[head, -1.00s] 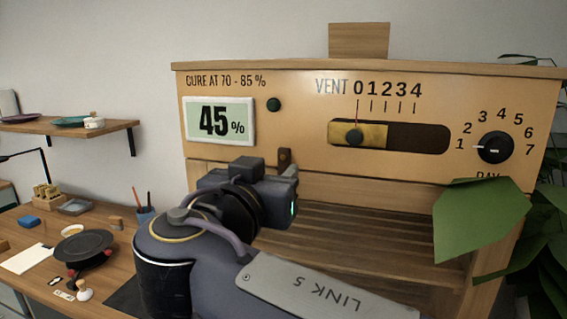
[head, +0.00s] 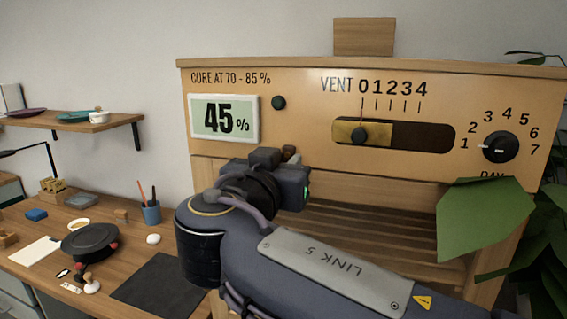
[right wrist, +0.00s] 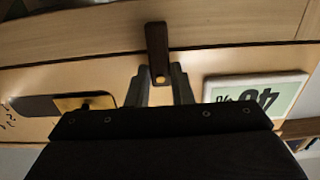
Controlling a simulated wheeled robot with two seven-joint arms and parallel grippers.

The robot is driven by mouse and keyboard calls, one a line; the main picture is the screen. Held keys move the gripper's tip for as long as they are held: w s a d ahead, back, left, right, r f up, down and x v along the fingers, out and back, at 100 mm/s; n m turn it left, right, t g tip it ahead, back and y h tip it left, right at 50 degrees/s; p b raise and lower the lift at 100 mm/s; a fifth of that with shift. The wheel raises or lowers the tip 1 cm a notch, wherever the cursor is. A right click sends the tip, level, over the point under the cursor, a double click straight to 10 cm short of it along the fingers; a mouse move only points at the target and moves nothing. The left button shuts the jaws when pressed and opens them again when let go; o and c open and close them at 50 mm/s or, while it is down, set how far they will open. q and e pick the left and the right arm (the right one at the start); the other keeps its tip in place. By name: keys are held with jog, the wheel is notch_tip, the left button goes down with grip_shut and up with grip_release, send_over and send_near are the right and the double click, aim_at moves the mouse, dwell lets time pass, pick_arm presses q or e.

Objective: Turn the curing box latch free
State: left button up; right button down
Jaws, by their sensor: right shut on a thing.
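The curing box (head: 300,95) is a wooden cabinet with a tan front panel. Its latch (right wrist: 156,45) is a short dark brown bar with a brass dot, lying across the seam between the panel and the wood beside it. In the head view only a small brown part of the latch (head: 289,151) shows above my gripper. My left gripper is not in view.
The panel carries a 45 % display (head: 224,118), a vent slider (head: 359,136) and a day dial (head: 500,147). Slats (head: 350,225) show in the box below. Large green leaves (head: 485,220) hang at the right. A desk (head: 130,250) with small items stands at the left.

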jog(key=n, duration=1.6)
jog(key=shift+s+d+r+p, duration=0.1)
jog(key=shift+d+r+p, duration=0.25)
jog(key=shift+n+p, duration=0.4)
jog(key=shift+n, duration=0.5)
jog(key=c, duration=1.3)
grip_release()
